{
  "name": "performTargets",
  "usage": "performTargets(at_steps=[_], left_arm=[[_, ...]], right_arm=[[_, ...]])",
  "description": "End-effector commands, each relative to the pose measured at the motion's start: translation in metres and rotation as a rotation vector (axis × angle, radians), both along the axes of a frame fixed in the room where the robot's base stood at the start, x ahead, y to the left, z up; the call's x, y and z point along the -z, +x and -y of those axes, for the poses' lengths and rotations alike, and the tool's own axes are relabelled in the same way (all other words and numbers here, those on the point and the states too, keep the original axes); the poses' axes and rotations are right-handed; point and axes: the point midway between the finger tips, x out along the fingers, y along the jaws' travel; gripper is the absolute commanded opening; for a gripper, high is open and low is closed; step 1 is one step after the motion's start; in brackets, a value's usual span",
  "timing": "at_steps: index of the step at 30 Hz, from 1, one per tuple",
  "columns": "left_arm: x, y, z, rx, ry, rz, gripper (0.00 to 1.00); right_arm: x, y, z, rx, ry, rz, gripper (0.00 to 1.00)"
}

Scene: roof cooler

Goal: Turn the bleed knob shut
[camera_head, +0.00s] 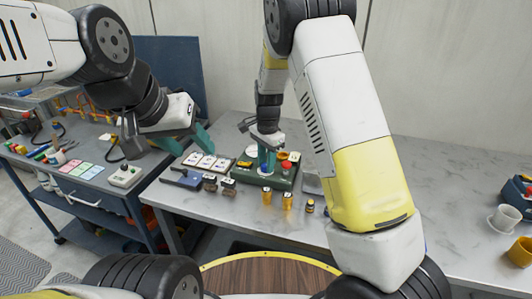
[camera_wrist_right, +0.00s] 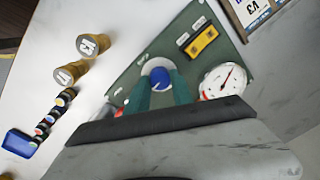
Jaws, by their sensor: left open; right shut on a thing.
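The bleed knob appears to be the blue round knob (camera_wrist_right: 160,77) on a pale disc, set in a dark green panel (camera_wrist_right: 128,78) in the right wrist view. My right gripper (camera_wrist_right: 163,84) is shut on it, with one teal finger on each side. In the head view my right gripper (camera_head: 267,158) points down at the panel box (camera_head: 285,183), and its fingers largely hide the knob. A white dial gauge (camera_wrist_right: 222,81) with a red needle sits beside the knob. My left gripper (camera_head: 200,137) is open and empty, above the gap between the two tables.
Two brass cylinders (camera_head: 267,197) and small dark bottles (camera_head: 310,206) stand in front of the panel. The bench between is largely clear.

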Motion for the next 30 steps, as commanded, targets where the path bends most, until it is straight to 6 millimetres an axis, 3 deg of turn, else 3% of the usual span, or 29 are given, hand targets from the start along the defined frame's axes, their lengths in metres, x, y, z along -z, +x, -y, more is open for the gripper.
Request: performTargets(at_steps=[30], left_arm=[[0.0000,0.0000,0.0000,0.000,0.000,0.000,0.51]], right_arm=[[-0.0002,0.0018,-0.0012,-0.900,0.002,0.000,0.00]])
